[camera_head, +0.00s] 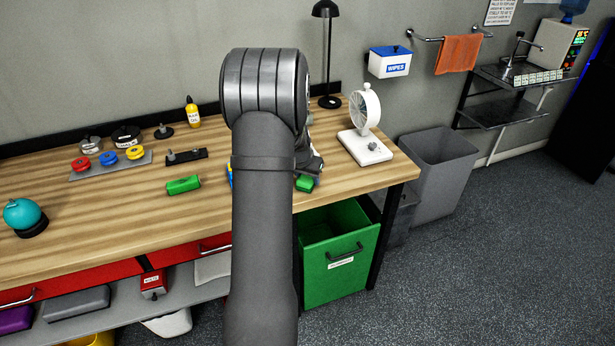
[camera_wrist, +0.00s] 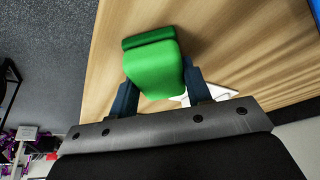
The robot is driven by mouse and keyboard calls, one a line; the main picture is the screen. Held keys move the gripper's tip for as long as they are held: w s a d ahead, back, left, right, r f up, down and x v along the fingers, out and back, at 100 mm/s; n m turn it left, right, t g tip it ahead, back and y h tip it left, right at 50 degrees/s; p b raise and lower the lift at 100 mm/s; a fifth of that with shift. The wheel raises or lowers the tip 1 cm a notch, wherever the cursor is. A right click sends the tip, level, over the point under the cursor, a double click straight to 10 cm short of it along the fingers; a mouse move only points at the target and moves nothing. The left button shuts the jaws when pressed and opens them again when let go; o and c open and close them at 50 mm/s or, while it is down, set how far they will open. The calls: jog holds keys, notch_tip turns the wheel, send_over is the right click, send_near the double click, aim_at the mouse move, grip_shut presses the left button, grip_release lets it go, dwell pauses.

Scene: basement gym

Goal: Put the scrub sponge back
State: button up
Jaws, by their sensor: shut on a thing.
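My gripper (camera_wrist: 158,80) is shut on a green block (camera_wrist: 152,62) with a darker green strip at its far end; it looks like the scrub sponge. The two dark blue fingers are on either side of it. In the head view this green block (camera_head: 305,184) shows just right of my arm, near the bench's front edge, partly hidden by the gripper. I cannot tell whether it touches the bench top. A second green block (camera_head: 183,185) lies on the bench left of my arm, apart from the gripper.
On the wooden bench (camera_head: 105,215) stand a white fan (camera_head: 366,125), a black lamp (camera_head: 328,50), a yellow bottle (camera_head: 192,112), a grey tray (camera_head: 112,163) with coloured discs and a teal ball (camera_head: 22,213). Below is an open-topped green bin (camera_head: 342,268); a grey bin (camera_head: 440,170) stands right.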

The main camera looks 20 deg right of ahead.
jog(key=o, duration=1)
jog(key=shift+f, duration=0.15)
jog(key=shift+c, duration=0.2)
jog(key=v, duration=1.2)
jog(key=x, duration=1.1)
jog(key=shift+d+f, duration=0.1)
jog(key=shift+f, duration=0.15)
jog(key=shift+w+d+r, duration=0.1)
jog(key=shift+w+r, duration=0.1)
jog(key=shift+s+r, duration=0.1)
jog(key=shift+r, duration=1.6)
jog(key=shift+f, duration=0.1)
